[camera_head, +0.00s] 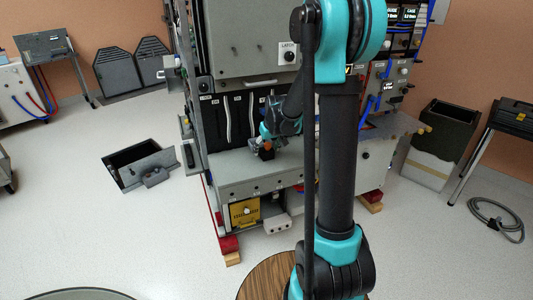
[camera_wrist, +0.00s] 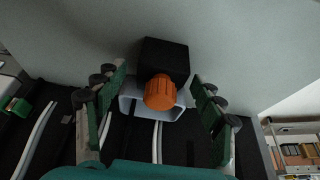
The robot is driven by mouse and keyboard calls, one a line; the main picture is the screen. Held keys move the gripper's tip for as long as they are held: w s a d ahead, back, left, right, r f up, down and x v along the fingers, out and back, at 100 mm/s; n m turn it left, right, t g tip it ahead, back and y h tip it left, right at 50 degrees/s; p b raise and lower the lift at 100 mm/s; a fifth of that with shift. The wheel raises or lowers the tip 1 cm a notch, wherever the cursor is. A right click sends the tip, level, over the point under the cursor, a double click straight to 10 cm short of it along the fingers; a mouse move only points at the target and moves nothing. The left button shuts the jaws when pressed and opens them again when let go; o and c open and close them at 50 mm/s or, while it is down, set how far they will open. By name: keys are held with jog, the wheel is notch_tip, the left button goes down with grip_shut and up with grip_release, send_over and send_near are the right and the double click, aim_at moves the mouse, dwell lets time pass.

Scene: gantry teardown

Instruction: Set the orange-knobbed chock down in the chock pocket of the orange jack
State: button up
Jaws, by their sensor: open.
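The chock is a black block (camera_wrist: 164,58) with a ridged orange knob (camera_wrist: 160,93) on its near side, in the middle of the wrist view. In the head view the black block (camera_head: 266,154) is small and sits on the grey ledge of the machine. My gripper (camera_head: 266,142) is at the chock. In the wrist view its green-padded fingers (camera_wrist: 158,85) are spread on either side of the knob, with visible gaps to it. A white U-shaped bracket (camera_wrist: 128,104) shows behind the knob. I cannot make out the orange jack or its pocket.
The grey ledge (camera_head: 235,172) extends in front of black slotted panels (camera_head: 238,118). A yellow panel (camera_head: 245,212) is below it. An open dark bin (camera_head: 138,160) lies on the floor at left. My arm hides much of the machine's right side.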

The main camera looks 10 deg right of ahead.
jog(key=c, duration=1.5)
jog(key=shift+r, duration=0.1)
